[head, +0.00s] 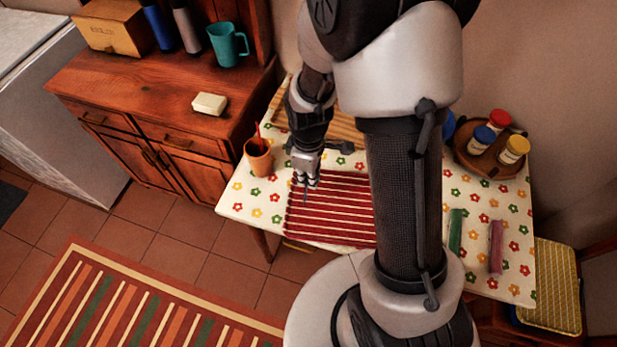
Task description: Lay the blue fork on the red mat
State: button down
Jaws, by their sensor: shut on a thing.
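The red mat (340,228) with pale stripes lies flat on the flowered tablecloth; my arm hides its right part. My gripper (307,181) points down over the mat's left part and is shut on a thin blue thing, the blue fork (305,198). Only a small length of the fork shows below the fingertips. I cannot tell whether its lower end touches the mat.
A terracotta cup (259,160) with a red utensil stands left of the mat. A wooden board (346,128) lies behind. A round tray (478,161) with jars, a green block (455,232) and a pink block (496,248) are on the right.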

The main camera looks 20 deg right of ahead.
jog(key=shift+r, duration=0.1)
jog(key=c, duration=2.2)
grip_release()
jog(key=shift+f, duration=0.2)
jog(key=shift+c, duration=0.2)
jog(key=o, duration=0.5)
jog(key=shift+c, duration=0.2)
jog(key=shift+r, duration=0.1)
